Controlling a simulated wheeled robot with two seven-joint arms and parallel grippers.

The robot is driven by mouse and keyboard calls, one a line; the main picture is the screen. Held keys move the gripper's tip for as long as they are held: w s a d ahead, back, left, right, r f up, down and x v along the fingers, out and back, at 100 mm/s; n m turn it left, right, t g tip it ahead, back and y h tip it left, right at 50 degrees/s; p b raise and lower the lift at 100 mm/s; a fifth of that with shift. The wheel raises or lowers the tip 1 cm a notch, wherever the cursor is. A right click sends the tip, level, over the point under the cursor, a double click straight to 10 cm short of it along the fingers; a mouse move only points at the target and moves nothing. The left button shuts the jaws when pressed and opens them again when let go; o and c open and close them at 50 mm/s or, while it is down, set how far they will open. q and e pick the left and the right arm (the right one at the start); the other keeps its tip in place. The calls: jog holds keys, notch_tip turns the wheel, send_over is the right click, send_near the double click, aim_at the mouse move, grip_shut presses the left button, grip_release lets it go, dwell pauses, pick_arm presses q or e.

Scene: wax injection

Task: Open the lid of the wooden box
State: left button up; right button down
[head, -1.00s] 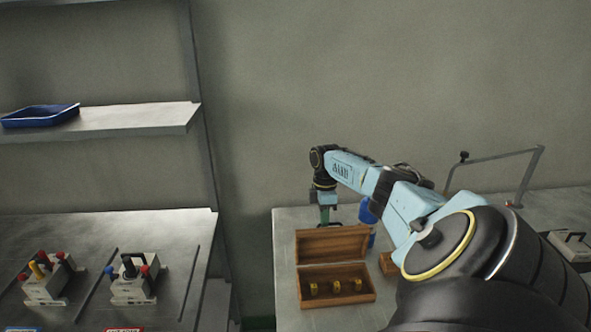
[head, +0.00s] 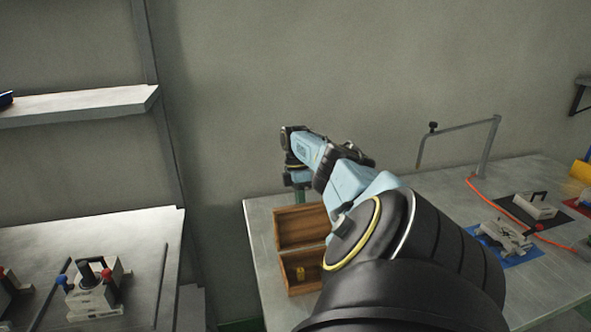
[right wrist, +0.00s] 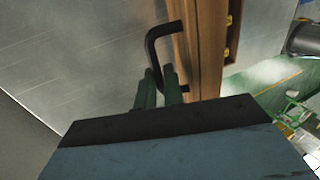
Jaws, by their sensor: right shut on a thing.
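The wooden box (head: 300,291) stands on the right-hand table in the head view. Its lid (head: 302,226) is raised at the back, and a brass-coloured piece shows inside. My right arm hides the box's right part. My right gripper (head: 300,196) is behind the raised lid, its fingers mostly hidden there. In the right wrist view the green fingers of my right gripper (right wrist: 159,92) are shut on the black handle (right wrist: 150,50) of the wooden lid (right wrist: 203,45). My left gripper is in neither view.
White-and-grey fixtures (head: 535,205) stand on mats on the table at right, beside an orange cord (head: 505,217) and a metal frame (head: 489,145). A separate table (head: 150,235) with devices is at left, across a gap.

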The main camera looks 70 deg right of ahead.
jog(key=shift+w+d+f, duration=0.25)
jog(key=shift+d+f, duration=0.05)
jog(key=shift+f, duration=0.1)
jog(key=c, duration=1.8)
grip_release()
jog(key=shift+o, duration=1.4)
jog(key=shift+w+d+f, duration=0.35)
jog(key=shift+d+f, duration=0.1)
jog(key=shift+d, duration=0.05)
jog(key=shift+s+a+r, duration=0.1)
jog(key=shift+a+r, duration=0.05)
jog(key=shift+r, duration=0.05)
jog(key=shift+r, duration=0.1)
